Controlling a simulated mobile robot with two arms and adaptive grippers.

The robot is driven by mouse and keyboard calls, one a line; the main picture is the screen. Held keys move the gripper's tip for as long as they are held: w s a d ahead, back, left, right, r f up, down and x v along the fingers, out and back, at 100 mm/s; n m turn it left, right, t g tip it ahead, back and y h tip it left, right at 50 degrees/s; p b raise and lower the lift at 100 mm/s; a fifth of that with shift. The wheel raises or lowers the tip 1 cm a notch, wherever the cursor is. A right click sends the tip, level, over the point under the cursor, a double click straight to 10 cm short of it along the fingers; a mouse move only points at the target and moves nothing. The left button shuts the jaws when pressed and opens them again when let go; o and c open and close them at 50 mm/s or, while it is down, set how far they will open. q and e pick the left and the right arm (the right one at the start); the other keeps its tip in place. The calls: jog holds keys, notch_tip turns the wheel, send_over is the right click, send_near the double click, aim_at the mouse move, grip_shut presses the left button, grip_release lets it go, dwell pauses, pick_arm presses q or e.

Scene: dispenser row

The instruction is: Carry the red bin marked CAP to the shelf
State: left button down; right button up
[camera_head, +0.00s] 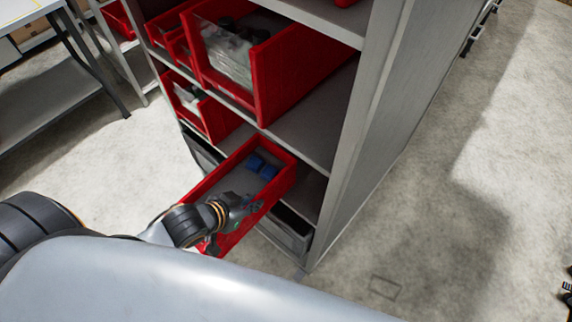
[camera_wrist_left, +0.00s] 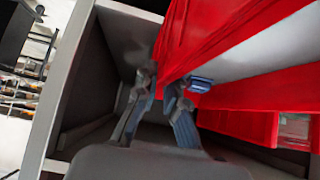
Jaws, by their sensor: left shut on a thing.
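A red bin (camera_head: 279,186) with blue pieces (camera_head: 260,166) inside sits low at the shelf unit, its near end projecting from the shelf. No CAP marking is readable on it. My left gripper (camera_head: 228,213) is at the bin's near part and covers some of it. In the left wrist view, the left gripper (camera_wrist_left: 160,96) is shut on the red bin's wall (camera_wrist_left: 182,48), with a blue piece (camera_wrist_left: 200,84) showing inside. My right gripper is not in view.
The grey shelf unit (camera_head: 372,120) holds other red bins, including a large one (camera_head: 290,65) above and a smaller one (camera_head: 217,118) at the left. Dark bins (camera_head: 290,232) stand on the bottom level. A table (camera_head: 45,95) stands at the left. The floor (camera_head: 450,180) at the right is mostly clear.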

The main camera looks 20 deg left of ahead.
aim_at(295, 159)
pick_arm(q)
jog(key=w+d+p, duration=0.1)
jog(key=w+d, duration=0.1)
jog(key=w, duration=0.3)
jog(key=w+d+p, duration=0.1)
jog(key=w, duration=0.4)
jog(key=w+d+p, duration=0.1)
jog(key=w+d, duration=0.1)
jog(key=w, duration=0.4)
jog(key=shift+d+r, duration=0.25)
jog(key=shift+d, duration=0.05)
jog(key=shift+w+d+f+p, duration=0.15)
jog(key=shift+f+p, duration=0.2)
jog(key=shift+f, duration=0.55)
jog(key=c, duration=1.8)
grip_release()
jog(key=shift+f, duration=0.2)
jog(key=o, duration=0.4)
jog(key=shift+c, duration=0.2)
jog(key=shift+r, duration=0.15)
jog(key=v, duration=1.2)
jog(key=shift+b, duration=0.4)
